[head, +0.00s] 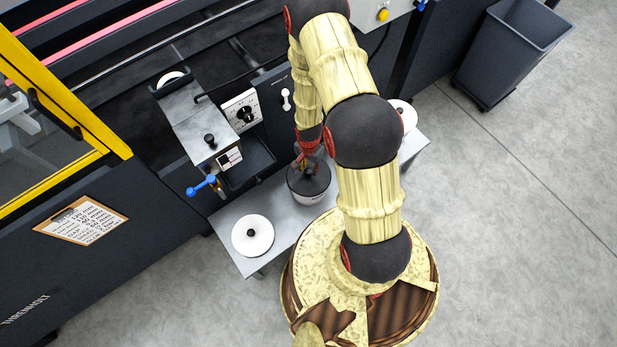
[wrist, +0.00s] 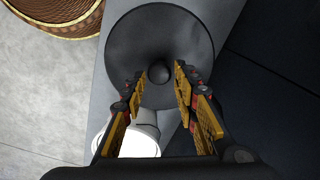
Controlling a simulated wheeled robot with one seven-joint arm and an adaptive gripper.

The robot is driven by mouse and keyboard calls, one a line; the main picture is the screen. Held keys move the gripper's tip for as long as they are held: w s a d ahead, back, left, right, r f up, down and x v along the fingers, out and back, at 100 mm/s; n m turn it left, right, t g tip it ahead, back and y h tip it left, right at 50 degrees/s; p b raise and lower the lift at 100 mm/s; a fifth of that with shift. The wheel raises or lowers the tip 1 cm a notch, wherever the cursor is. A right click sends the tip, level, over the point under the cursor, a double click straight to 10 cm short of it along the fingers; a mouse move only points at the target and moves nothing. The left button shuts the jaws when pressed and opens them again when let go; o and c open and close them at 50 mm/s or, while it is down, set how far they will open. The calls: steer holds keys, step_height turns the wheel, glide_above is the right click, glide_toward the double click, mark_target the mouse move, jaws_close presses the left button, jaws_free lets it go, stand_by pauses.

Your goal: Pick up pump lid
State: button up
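The pump lid (wrist: 150,32) is a dark round disc with a small black knob (wrist: 158,73) at its centre. In the head view the lid (head: 318,182) sits on a dark pot (head: 309,198) on the grey side table, partly covered by my gripper. My gripper (wrist: 159,70) is open over the lid, with one finger on each side of the knob. Small gaps show between the fingertips and the knob. How high the fingertips are above the lid is hard to tell.
A white disc with a black knob (head: 252,236) lies at the near left of the grey table (head: 233,212). A white container (head: 403,112) stands at its far right, behind my arm. The dark machine with a blue-handled valve (head: 201,186) borders the table.

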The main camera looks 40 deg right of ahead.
mark_target(309, 171)
step_height(309, 171, down, 4)
steer(key=shift+r+b, duration=0.25)
steer(key=shift+b, duration=0.8)
steer(key=shift+r, duration=0.1)
steer(key=shift+c, duration=1.2)
steer(key=shift+s, duration=0.1)
jaws_close()
